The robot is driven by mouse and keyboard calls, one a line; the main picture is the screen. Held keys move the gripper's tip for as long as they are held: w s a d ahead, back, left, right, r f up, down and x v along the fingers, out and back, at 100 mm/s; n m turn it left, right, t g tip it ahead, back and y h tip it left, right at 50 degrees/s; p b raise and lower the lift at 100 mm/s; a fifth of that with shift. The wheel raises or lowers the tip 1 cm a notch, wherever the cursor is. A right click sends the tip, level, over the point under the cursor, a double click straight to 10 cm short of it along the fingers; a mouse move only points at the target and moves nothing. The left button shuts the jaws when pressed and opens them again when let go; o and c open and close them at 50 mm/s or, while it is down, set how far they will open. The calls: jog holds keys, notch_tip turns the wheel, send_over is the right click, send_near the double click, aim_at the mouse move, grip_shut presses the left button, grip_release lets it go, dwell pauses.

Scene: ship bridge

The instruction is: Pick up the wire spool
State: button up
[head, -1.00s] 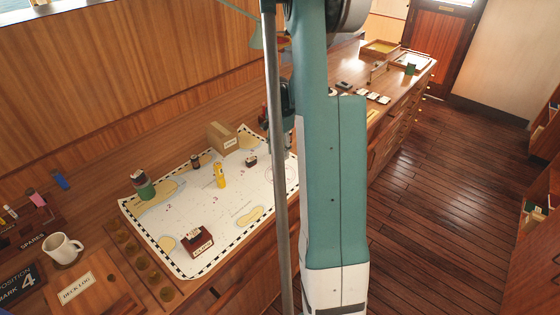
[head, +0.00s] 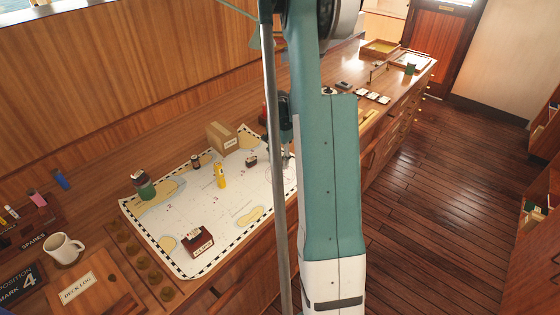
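A small dark spool-like cylinder (head: 196,161) stands near the far left edge of the white chart (head: 215,245); it may be the wire spool, but it is too small to be sure. My gripper (head: 288,140) is mostly hidden behind my pole and arm, at the chart's right edge. Its dark parts hang to the right of the spool-like cylinder and well apart from it. I cannot see its fingertips or whether it holds anything.
On the chart are a yellow object (head: 221,176), a green container (head: 143,185), a dark labelled box (head: 198,241) and a small dark box (head: 250,161). A cardboard box (head: 221,136) stands at its far edge. A white mug (head: 64,248) is at left.

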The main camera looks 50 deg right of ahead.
aim_at(280, 155)
dwell(0.3)
jog(key=c, duration=1)
jog(key=shift+r, duration=0.1)
jog(key=shift+r, duration=4.95)
